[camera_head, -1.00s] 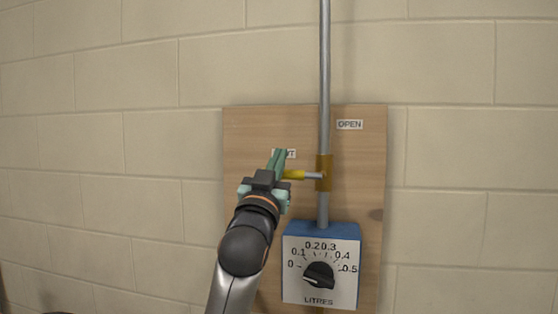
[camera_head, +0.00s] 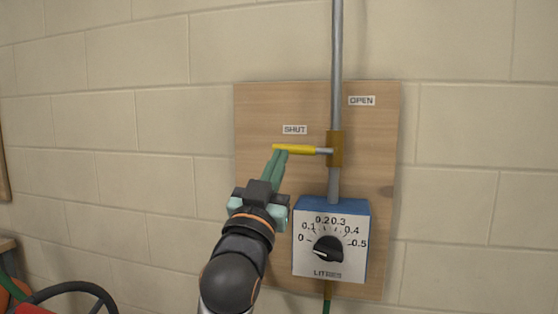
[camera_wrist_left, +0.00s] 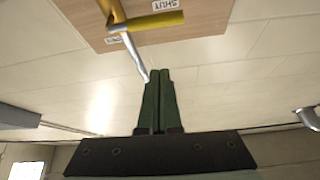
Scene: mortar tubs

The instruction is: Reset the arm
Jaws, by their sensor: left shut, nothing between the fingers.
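My left gripper (camera_head: 276,167) is shut with nothing between its green fingers. In the head view its fingertips are just below the left end of the yellow valve lever (camera_head: 295,149); whether they touch it is hard to tell there. In the wrist view the fingers (camera_wrist_left: 159,75) point up the picture, and the lever (camera_wrist_left: 150,22) shows beyond the tips with a visible gap. The lever lies level, pointing left from the brass valve (camera_head: 335,148) toward the SHUT label (camera_head: 294,130). My right gripper is not in view.
A wooden board (camera_head: 262,110) on the block wall carries a grey pipe (camera_head: 336,60), an OPEN label (camera_head: 361,100) and a blue meter box (camera_head: 331,240) with a dial marked LITRES, its pointer near 0. A dark hose (camera_head: 70,288) and red thing are at lower left.

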